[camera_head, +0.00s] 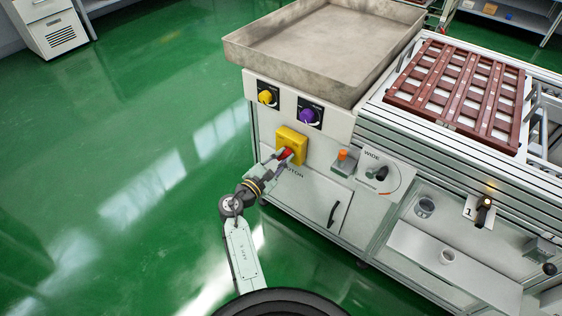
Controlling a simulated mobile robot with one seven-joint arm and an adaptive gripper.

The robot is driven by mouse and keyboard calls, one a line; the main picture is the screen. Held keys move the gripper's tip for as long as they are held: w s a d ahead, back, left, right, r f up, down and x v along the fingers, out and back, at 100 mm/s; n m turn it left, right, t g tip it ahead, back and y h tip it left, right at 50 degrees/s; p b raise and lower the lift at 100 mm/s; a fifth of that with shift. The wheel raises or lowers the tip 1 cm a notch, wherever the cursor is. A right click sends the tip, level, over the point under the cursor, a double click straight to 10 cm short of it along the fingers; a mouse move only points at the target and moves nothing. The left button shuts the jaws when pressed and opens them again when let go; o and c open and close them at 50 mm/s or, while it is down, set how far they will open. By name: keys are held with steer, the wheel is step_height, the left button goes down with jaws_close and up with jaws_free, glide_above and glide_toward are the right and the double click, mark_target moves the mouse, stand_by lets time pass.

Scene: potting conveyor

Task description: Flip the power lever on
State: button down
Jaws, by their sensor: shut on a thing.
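A yellow switch box (292,139) sits on the white front panel of the machine. A red lever (287,153) sticks out of its lower part and looks like the power lever. My gripper (280,158) reaches up to it from the lower left and is shut on the red lever. The fingers cover part of the lever, so its exact angle is hard to tell.
A yellow knob (266,97) and a purple knob (308,116) sit above the box. An orange button (343,155) and a black selector (378,173) are to the right. A metal tray (262,52) overhangs above. Green floor is clear at left.

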steer(key=c, duration=1.6)
jaws_free()
steer(key=shift+o, duration=0.2)
steer(key=v, duration=1.2)
